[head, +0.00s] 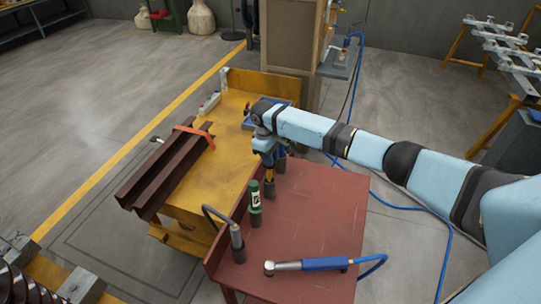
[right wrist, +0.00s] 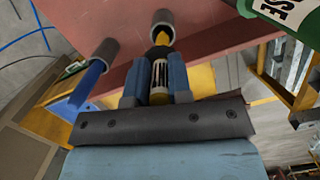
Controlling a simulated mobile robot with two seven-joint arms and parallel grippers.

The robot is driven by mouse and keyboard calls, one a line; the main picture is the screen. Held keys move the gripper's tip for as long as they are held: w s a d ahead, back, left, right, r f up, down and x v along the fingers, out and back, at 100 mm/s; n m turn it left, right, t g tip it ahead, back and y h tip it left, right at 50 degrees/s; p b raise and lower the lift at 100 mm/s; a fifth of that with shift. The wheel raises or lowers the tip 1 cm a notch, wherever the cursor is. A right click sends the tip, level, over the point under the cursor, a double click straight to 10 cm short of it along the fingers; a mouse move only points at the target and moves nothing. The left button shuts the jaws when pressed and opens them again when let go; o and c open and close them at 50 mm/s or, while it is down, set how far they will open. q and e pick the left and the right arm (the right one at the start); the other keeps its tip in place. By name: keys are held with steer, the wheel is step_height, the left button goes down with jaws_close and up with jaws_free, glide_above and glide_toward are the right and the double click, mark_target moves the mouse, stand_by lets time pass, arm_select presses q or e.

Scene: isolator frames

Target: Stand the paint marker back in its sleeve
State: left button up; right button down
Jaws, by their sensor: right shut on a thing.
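The paint marker (right wrist: 159,78) is yellow with a black and white label. My right gripper (right wrist: 156,84) is shut on it, one blue finger on each side. In the head view the right gripper (head: 268,158) is above the red table, pointing down, with the yellow marker (head: 269,174) below its fingers. A grey sleeve (right wrist: 162,17) is straight ahead of the marker's end in the right wrist view. The marker's tip overlaps the sleeve's dark mouth; I cannot tell how far inside it is. In the head view the dark sleeve (head: 269,191) is right below the marker. My left gripper is not in view.
A green bottle (head: 255,192) stands in a holder close by. Another grey sleeve (right wrist: 105,50) holds a blue item. A hosed grey tool (head: 237,238) and a blue-handled tool (head: 322,263) are on the red table (head: 310,215). Brown steel bars (head: 165,170) lie on the yellow bench.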

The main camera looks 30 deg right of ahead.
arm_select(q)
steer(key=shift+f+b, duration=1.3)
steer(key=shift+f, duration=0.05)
arm_select(e)
steer(key=shift+f, duration=3.65)
steer(key=c, duration=1)
jaws_free()
steer(key=shift+o, duration=0.2)
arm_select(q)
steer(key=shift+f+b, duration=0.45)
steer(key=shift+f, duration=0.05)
arm_select(e)
steer(key=r, duration=0.4)
steer(key=w+r, duration=0.1)
steer(key=r, duration=0.4)
steer(key=w+a+r, duration=0.1)
steer(key=r, duration=0.3)
steer(key=shift+r, duration=0.4)
steer(key=shift+f, duration=0.1)
